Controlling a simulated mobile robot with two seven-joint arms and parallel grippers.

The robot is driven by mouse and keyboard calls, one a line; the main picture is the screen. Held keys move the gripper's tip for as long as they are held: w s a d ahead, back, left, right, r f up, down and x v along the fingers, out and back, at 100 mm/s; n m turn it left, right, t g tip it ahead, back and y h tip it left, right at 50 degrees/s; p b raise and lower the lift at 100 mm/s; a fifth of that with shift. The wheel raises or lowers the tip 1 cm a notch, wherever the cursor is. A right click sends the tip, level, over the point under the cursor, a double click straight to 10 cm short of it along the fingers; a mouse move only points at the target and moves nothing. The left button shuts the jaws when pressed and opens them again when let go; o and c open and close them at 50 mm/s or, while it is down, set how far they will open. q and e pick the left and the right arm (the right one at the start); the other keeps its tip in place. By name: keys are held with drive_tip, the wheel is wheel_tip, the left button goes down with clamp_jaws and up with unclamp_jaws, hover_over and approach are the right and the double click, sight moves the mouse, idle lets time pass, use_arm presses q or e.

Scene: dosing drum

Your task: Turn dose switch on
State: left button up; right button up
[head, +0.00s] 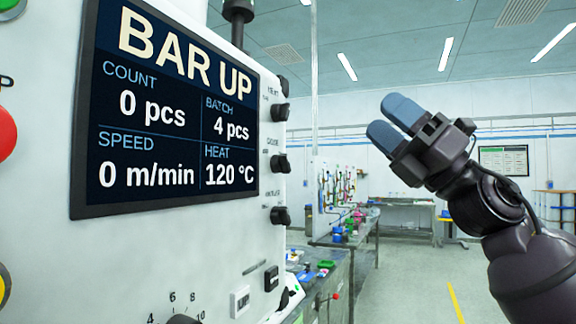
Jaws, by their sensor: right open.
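The white control panel (235,240) fills the left of the head view. Small black switches run down its right edge: an upper one (280,112), a middle one (280,163) and a lower one (280,215). The small labels beside them are too blurred to read surely, so I cannot tell for certain which is the dose switch. My right gripper (393,122), with blue fingertips, is open and empty. It is raised to the right of the panel, clear of the switches and touching nothing. My left gripper is out of view.
A display (180,105) on the panel reads BAR UP, 0 pcs, 4 pcs, 0 m/min, 120 °C. A red button (5,133) is at the left edge. Below are a numbered dial (184,319) and a white rocker (240,301). Workbenches (345,238) stand behind; floor at right is open.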

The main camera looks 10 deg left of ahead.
drive_tip(key=s+a+r+n+g+h, duration=0.2)
drive_tip(key=s+a+n+h, duration=0.15)
drive_tip(key=n, duration=0.45)
drive_tip(key=n+t+h, duration=0.3)
drive_tip(key=h, duration=0.2)
approach(288, 161)
drive_tip(key=p+x, duration=0.1)
drive_tip(key=x, duration=0.9)
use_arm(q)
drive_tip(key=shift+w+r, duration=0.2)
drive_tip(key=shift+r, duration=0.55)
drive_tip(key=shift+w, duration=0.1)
use_arm(e)
drive_tip(key=shift+c, duration=0.4)
drive_tip(key=c, duration=0.8)
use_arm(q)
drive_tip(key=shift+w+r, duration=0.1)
